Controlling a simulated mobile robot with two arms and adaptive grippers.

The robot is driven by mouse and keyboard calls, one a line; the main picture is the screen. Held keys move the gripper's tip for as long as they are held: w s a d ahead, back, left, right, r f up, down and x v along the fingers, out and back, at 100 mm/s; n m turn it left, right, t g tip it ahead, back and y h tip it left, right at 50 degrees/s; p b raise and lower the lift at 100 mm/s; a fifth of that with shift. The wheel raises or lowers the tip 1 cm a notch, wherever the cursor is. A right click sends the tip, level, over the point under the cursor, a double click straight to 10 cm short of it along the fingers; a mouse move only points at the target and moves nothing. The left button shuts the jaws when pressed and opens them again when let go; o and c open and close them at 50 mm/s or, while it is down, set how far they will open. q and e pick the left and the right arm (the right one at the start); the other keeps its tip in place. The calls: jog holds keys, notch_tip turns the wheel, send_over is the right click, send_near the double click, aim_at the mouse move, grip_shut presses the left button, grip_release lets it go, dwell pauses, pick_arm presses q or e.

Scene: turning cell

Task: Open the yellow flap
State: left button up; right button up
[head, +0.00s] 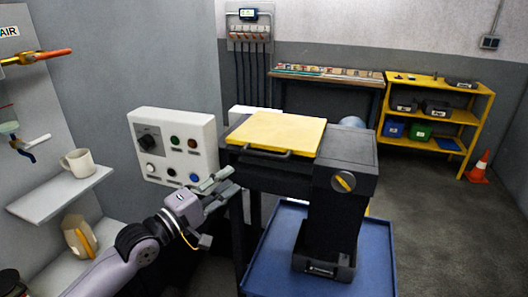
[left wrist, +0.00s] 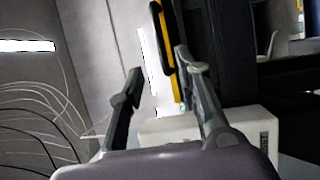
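The yellow flap (head: 275,132) lies flat and shut on top of the dark machine (head: 345,150), with a dark bar handle (head: 266,155) along its front edge. My left gripper (head: 222,184) is below and to the left of the handle, apart from it. In the left wrist view its fingers (left wrist: 158,72) stand apart with nothing held between them. The flap shows there as a narrow yellow strip (left wrist: 172,70) beyond the fingertips, beside the dark machine. My right gripper is in neither view.
A white control box (head: 175,147) with a knob and buttons stands just left of my left gripper. A blue tray-like surface (head: 375,250) lies under the machine. A shelf with a mug (head: 78,162) is at the left. A yellow rack (head: 480,105) and traffic cone (head: 480,165) stand at the back right.

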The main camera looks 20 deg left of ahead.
aim_at(263, 155)
pick_arm(q)
jog(key=p+x, duration=0.3)
jog(key=x, duration=1)
jog(key=shift+w, duration=0.35)
jog(key=shift+c, duration=0.5)
jog(key=shift+c, duration=0.6)
grip_shut()
